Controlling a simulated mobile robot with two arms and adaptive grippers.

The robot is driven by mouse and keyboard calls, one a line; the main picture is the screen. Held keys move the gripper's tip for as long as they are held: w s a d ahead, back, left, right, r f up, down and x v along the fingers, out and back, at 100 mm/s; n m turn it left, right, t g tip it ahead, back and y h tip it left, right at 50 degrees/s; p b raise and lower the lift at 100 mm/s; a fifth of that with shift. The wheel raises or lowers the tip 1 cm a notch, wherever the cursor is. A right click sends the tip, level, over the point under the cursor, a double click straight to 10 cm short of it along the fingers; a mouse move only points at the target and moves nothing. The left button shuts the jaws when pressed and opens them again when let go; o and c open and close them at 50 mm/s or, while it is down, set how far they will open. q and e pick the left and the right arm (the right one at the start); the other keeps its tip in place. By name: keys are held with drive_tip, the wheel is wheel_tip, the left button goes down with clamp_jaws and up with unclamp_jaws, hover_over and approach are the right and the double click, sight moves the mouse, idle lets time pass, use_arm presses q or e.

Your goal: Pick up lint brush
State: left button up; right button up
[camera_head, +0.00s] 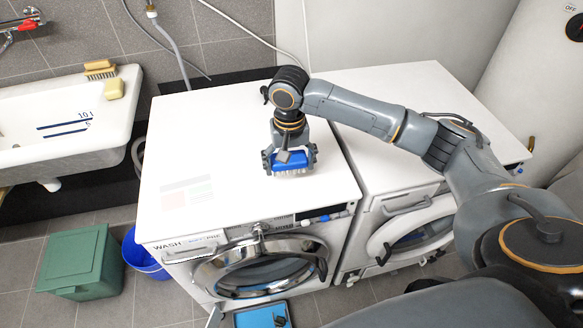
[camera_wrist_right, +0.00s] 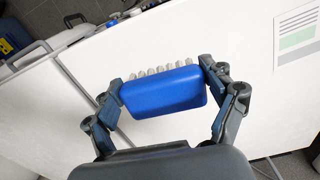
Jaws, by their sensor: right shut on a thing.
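The lint brush (camera_head: 291,164) is a blue block with pale bristles on one side. My right gripper (camera_head: 289,160) is above the front right part of the left washing machine's white top (camera_head: 215,130), with the brush between its fingers. In the right wrist view the brush (camera_wrist_right: 163,92) sits crosswise between the two fingers of my right gripper (camera_wrist_right: 165,95), which touch its two ends. The bristles show along its far side. I cannot tell whether the brush still touches the machine top. My left gripper is not in view.
A second white machine (camera_head: 385,95) stands to the right. A white sink (camera_head: 60,125) with a wooden brush (camera_head: 100,69) and a yellow sponge (camera_head: 114,89) is at left. A green bin (camera_head: 80,262) and blue bucket (camera_head: 143,255) stand on the floor. The left machine's top is otherwise mostly clear.

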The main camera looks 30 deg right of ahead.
drive_tip(key=s+a+r+b, duration=0.1)
drive_tip(key=s+a+r, duration=0.4)
drive_tip(key=s, duration=0.3)
drive_tip(key=shift+a+r, duration=0.15)
drive_tip(key=shift+a, duration=0.35)
drive_tip(key=shift+s, duration=0.1)
drive_tip(key=o, duration=0.4)
drive_tip(key=shift+c, duration=1.2)
drive_tip(key=shift+s, duration=0.1)
drive_tip(key=shift+c, duration=0.2)
